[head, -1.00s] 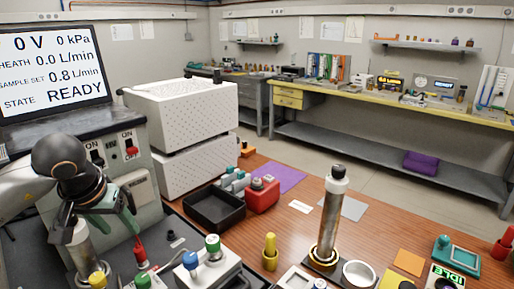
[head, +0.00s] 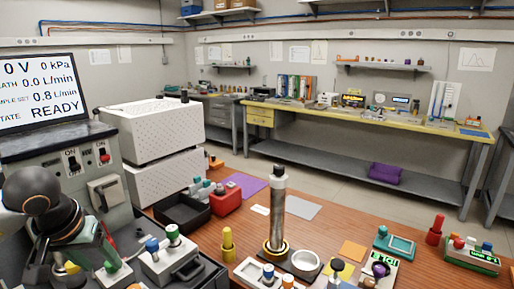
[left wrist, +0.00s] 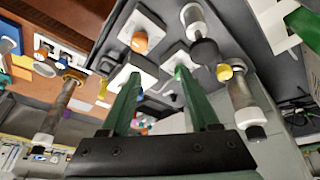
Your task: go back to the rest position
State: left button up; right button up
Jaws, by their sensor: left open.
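My left gripper (head: 102,252) is at the lower left of the head view, on the dark arm end, low over the dark bench beside the control cabinet. Its two green fingers also show in the left wrist view (left wrist: 158,78), spread apart with nothing held between them. Small knobbed blocks lie beyond the fingertips. My right gripper is not in view.
A metal cylinder (head: 271,215) stands upright in a brass ring on the wooden table. A block with blue and green knobs (head: 165,262) is right of my left gripper. A black tray (head: 181,212) and red box (head: 225,201) lie further back.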

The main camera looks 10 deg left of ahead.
pick_arm(q)
jog(key=s+d+f+n+g+h+p, duration=0.1)
jog(key=d+f+n+g+h, duration=0.15)
jog(key=d+h, duration=0.6)
jog(key=s+d+f+n+g+h+p, duration=0.1)
jog(key=d+f+n+h, duration=0.15)
jog(key=d, duration=1.05)
jog(key=w+d+r+n+t+h+p, duration=0.1)
jog(key=d+r+n+t+h, duration=0.25)
jog(key=n, duration=0.75)
jog(key=w+d+r+n+t+h+p, duration=0.1)
jog(key=d+r+n+t+h+p, duration=0.3)
jog(key=n, duration=0.7)
jog(key=w+a+f+n+t+y, duration=0.1)
jog(key=a+f+n+t+y, duration=0.5)
jog(key=n, duration=0.6)
jog(key=w+a+f+n+t+y, duration=0.15)
jog(key=f+n+y, duration=0.25)
jog(key=f+n, duration=0.55)
jog(key=s+a+f+n+g+y+p, duration=0.1)
jog(key=s+f+n+g+y, duration=0.4)
jog(key=s+f+n, duration=1)
jog(key=a+f+n+g, duration=0.1)
jog(key=n+g, duration=0.1)
jog(key=n, duration=0.1)
jog(key=shift+s, duration=0.4)
